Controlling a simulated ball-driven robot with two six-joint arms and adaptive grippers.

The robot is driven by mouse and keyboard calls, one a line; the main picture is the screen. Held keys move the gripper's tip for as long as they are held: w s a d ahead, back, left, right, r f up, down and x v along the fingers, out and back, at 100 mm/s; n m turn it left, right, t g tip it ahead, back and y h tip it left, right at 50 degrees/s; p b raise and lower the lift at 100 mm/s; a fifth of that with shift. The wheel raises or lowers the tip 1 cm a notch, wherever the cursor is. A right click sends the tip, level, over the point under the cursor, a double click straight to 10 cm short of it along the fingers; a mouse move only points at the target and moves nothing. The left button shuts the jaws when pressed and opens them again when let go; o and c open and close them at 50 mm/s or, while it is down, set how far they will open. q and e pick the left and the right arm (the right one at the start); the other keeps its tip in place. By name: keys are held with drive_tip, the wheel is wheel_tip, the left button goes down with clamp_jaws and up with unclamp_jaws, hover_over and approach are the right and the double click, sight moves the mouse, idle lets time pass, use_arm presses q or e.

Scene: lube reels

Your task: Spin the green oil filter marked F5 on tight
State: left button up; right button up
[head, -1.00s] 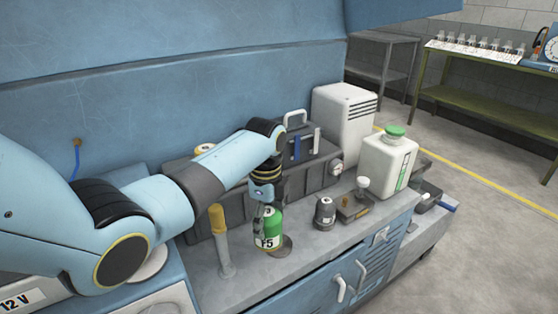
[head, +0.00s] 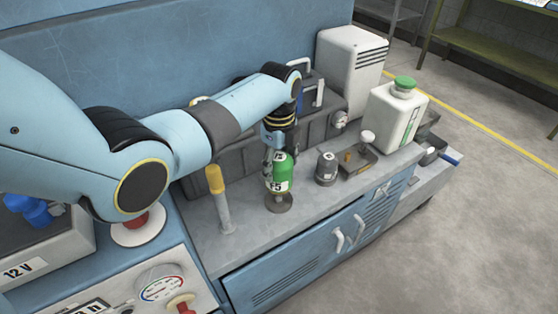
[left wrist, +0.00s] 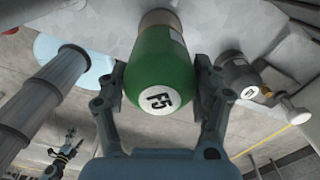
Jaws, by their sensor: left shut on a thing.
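The green oil filter marked F5 (head: 282,171) stands upright over a round grey base (head: 278,203) on the bench top. Its lower end appears to meet the base, but I cannot tell whether any thread is engaged. My left gripper (head: 279,155) points down and is shut on the filter from above. In the left wrist view the filter (left wrist: 158,70) sits between both fingers, its white F5 label facing the camera and its far end against a brownish ring (left wrist: 157,17). A small dark shape (left wrist: 68,146), which looks like my right gripper, shows low at left; its fingers are unclear.
A yellow-topped grey post (head: 218,195) stands left of the filter. A dark grey canister (head: 326,168) stands to its right, then a small tray (head: 357,162) and a white jug with a green cap (head: 396,117). A dark toolbox (head: 325,120) stands behind.

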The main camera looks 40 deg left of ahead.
sight(279, 180)
use_arm(q)
drive_tip(key=shift+f+b, duration=0.35)
drive_tip(key=shift+f, duration=0.65)
drive_tip(key=shift+f+b, duration=0.4)
drive_tip(key=shift+f, duration=0.5)
use_arm(e)
drive_tip(key=shift+s+f, duration=0.25)
drive_tip(key=shift+f, duration=0.3)
drive_tip(key=shift+s+f, duration=0.2)
drive_tip(key=shift+f, duration=0.35)
drive_tip(key=shift+r, duration=0.25)
use_arm(q)
drive_tip(key=shift+f, duration=0.1)
use_arm(e)
drive_tip(key=shift+a+f, duration=0.1)
drive_tip(key=shift+a, duration=0.1)
use_arm(q)
drive_tip(key=shift+f+b, duration=0.75)
drive_tip(key=shift+f, duration=0.2)
use_arm(e)
drive_tip(key=shift+d+f, duration=0.2)
drive_tip(key=shift+f, duration=0.5)
use_arm(q)
drive_tip(key=o, duration=1.1)
